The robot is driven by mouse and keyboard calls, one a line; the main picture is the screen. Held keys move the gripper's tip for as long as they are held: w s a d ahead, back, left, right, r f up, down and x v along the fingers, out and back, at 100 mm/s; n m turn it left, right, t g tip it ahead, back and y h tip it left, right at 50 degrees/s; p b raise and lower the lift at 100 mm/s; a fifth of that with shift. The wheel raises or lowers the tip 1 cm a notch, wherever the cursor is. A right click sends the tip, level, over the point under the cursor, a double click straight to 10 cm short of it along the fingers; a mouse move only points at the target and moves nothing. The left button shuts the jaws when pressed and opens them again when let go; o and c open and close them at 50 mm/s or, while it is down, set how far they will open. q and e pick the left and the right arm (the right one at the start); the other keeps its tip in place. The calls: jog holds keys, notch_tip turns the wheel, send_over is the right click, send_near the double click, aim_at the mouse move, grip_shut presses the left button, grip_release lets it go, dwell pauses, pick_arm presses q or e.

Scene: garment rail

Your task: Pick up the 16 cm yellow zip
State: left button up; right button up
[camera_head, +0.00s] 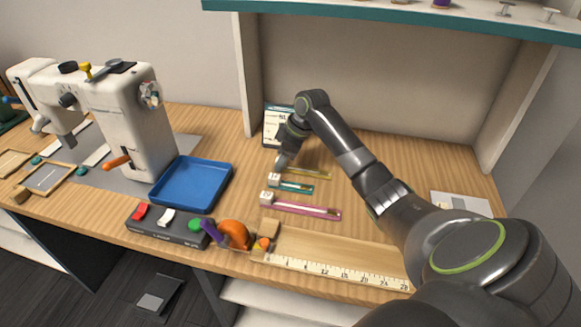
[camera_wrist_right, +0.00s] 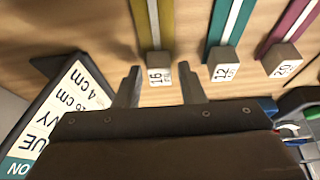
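The yellow zip (camera_head: 308,174) lies on the wooden table, the farthest of three zips in the head view. In the right wrist view its yellow strip (camera_wrist_right: 140,22) ends in a block tag (camera_wrist_right: 159,69) marked 16. My right gripper (camera_head: 281,163) is at the tag end of this zip. In the right wrist view its two fingers (camera_wrist_right: 160,88) are open, one on each side of the tag, with nothing between them held. Whether the fingers touch the tag cannot be told. My left gripper is not in view.
A teal zip (camera_head: 293,186) tagged 12 and a pink zip (camera_head: 307,209) tagged 20 lie beside it. A sign card (camera_head: 271,124) stands close behind the gripper. A blue tray (camera_head: 192,184) and sewing machine (camera_head: 130,115) are left. A ruler (camera_head: 340,272) lies in front.

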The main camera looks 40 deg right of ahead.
grip_shut()
jog(key=shift+r, duration=0.1)
